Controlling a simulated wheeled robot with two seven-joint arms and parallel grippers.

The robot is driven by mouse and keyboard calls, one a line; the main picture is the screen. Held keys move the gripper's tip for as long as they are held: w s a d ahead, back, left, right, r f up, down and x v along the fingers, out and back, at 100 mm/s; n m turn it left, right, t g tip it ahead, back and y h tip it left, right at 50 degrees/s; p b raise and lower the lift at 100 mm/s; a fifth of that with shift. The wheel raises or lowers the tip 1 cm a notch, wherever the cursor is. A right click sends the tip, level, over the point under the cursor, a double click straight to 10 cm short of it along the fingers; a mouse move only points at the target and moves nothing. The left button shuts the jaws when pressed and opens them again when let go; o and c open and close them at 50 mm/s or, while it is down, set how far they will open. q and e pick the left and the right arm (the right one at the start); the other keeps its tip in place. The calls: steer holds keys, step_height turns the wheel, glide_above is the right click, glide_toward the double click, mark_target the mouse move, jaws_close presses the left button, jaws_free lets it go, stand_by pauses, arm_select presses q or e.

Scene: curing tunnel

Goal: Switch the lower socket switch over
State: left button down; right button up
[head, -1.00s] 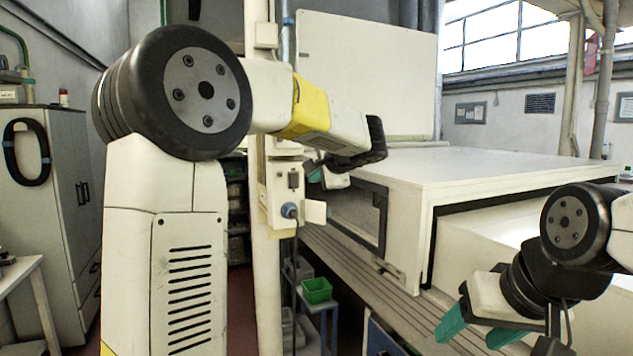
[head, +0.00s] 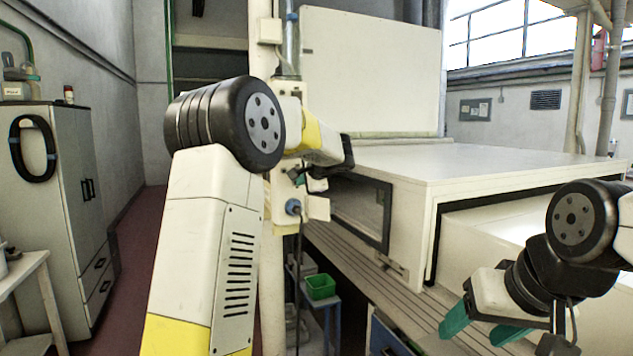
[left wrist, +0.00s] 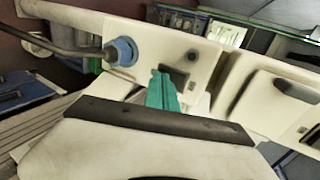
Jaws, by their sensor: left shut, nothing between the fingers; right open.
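The lower socket unit is a pale box on a post, with a blue plug (head: 293,207) and cable. It also shows in the left wrist view, with the blue plug (left wrist: 122,52) at left. A small dark switch (left wrist: 181,76) sits beside the plug, partly hidden by my finger. My left gripper (head: 300,180) is in front of this unit; in the left wrist view its green fingers (left wrist: 161,82) are shut and empty, the tips at the switch. I cannot tell if they touch it. My right gripper (head: 480,330) is open and empty at lower right.
Another pale unit (left wrist: 285,95) with a dark recess lies to the right in the left wrist view. The white tunnel housing (head: 470,165) stands right of the post. A green bin (head: 320,286) sits low behind. The floor at left (head: 140,250) is clear.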

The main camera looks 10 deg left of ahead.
arm_select(q)
steer(key=shift+w+a, duration=0.1)
steer(key=shift+w, duration=0.05)
stand_by(0.4)
steer(key=shift+r, duration=0.85)
steer(key=shift+f, duration=0.1)
